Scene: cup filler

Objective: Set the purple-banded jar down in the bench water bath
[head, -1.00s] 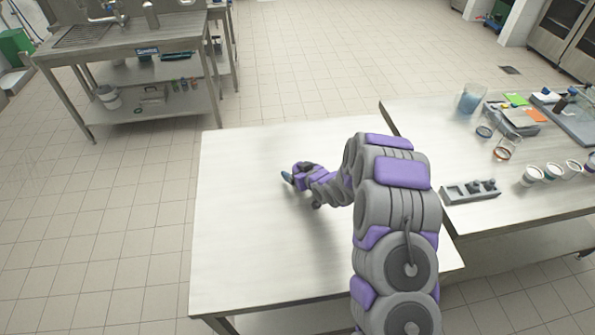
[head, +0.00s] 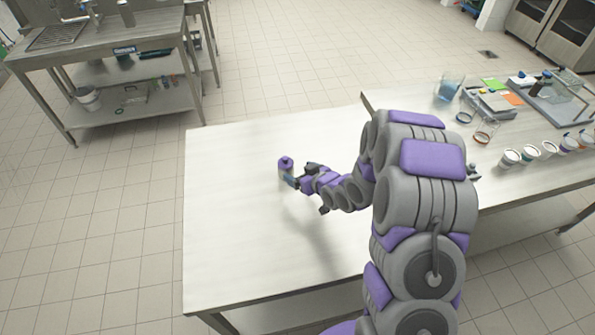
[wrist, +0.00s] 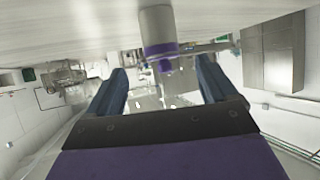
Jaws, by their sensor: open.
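The purple-banded jar (head: 285,168) stands upright on the bare white table, its purple top showing just beyond my gripper. In the wrist view the jar (wrist: 157,22) appears upside down at the top centre, with its purple band between the lines of the two blue fingers. My gripper (head: 292,181) is open and right beside the jar; the fingers (wrist: 160,85) are spread wide in the wrist view. I cannot tell whether a finger touches the jar. I cannot tell for sure which item is the bench water bath.
The right-hand bench holds a beaker of blue liquid (head: 448,90), several white cups (head: 530,155), glass rings and a grey tray with glass sides (head: 560,95). My arm hides part of that bench. The white table (head: 230,230) is otherwise clear. A sink bench (head: 110,45) stands back left.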

